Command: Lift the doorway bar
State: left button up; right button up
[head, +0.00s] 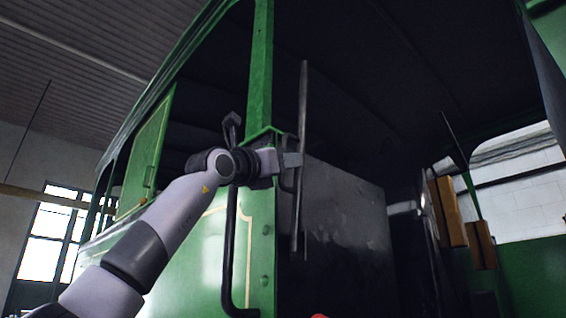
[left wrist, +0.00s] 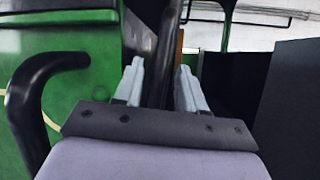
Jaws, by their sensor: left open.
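The doorway bar (head: 302,110) is a thin grey bar that stands nearly upright at the edge of the green cab's doorway. My left gripper (head: 293,160) is at the middle of the bar, its fingers pointing right. In the left wrist view, the gripper's two pale fingers (left wrist: 160,82) are apart. A dark upright bar (left wrist: 166,45) shows between them; whether either finger touches it I cannot tell. The lower end of the bar hangs in front of the dark panel. My right gripper is not in view.
A black curved handrail (head: 229,250) runs down the green cab side (head: 262,235) below my left wrist. It appears close on the left in the left wrist view (left wrist: 32,90). A dark panel (head: 345,220) stands inside the doorway. Brown blocks (head: 447,212) hang farther right.

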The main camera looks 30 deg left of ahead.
pick_arm(q)
jog(key=b+v, duration=0.5)
jog(key=v, duration=0.2)
jog(key=shift+r, duration=0.15)
dwell(0.6)
